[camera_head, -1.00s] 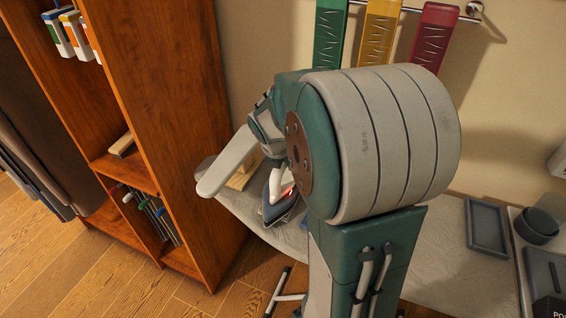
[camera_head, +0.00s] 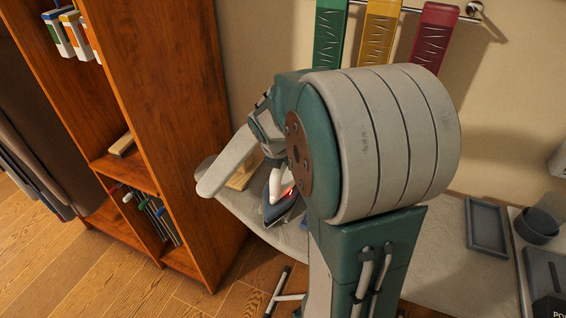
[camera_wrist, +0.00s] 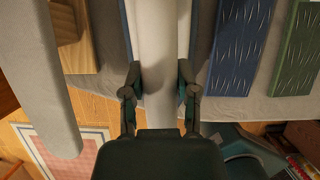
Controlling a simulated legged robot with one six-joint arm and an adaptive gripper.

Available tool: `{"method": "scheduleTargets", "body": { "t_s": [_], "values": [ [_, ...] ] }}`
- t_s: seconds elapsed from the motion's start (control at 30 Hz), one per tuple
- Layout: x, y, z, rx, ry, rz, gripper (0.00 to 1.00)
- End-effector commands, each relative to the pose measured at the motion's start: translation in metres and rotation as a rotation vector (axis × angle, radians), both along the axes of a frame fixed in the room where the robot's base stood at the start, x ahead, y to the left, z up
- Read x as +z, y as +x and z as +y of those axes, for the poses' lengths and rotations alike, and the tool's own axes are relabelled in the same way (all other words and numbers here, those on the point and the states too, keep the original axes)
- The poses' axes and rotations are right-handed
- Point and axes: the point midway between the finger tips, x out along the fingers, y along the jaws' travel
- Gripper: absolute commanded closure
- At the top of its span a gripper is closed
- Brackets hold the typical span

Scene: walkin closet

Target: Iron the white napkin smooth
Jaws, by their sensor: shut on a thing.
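The iron (camera_head: 276,208), with a white upper body, dark blue lower part and a small red light, is at the ironing board (camera_head: 440,250), left of my arm. Whether its sole touches the cloth cannot be told. In the wrist view my gripper (camera_wrist: 160,78) has its two fingers on either side of the iron's pale handle (camera_wrist: 160,40) and is shut on it. I cannot make out the white napkin; the iron and my arm hide part of the board.
A pale sleeve board (camera_head: 228,162) on a wooden base (camera_head: 243,176) stands just left of the iron. A grey tray (camera_head: 487,228) sits at right; a wooden shelf (camera_head: 175,120) stands left.

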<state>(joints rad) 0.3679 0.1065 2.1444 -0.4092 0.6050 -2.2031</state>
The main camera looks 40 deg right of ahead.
Motion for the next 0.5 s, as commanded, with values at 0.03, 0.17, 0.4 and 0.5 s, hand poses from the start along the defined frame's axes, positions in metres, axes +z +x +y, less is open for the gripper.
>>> {"method": "scheduleTargets", "body": {
  "t_s": [0.03,0.17,0.4,0.5],
  "values": [
    [-0.001,-0.001,0.000,-0.001,0.002,0.003,1.00],
    [-0.001,-0.001,0.000,-0.001,0.002,0.004,1.00],
    [0.008,0.000,0.000,-0.001,0.001,0.001,1.00],
    [0.016,0.000,0.000,-0.001,0.000,0.000,1.00]
  ]
}}
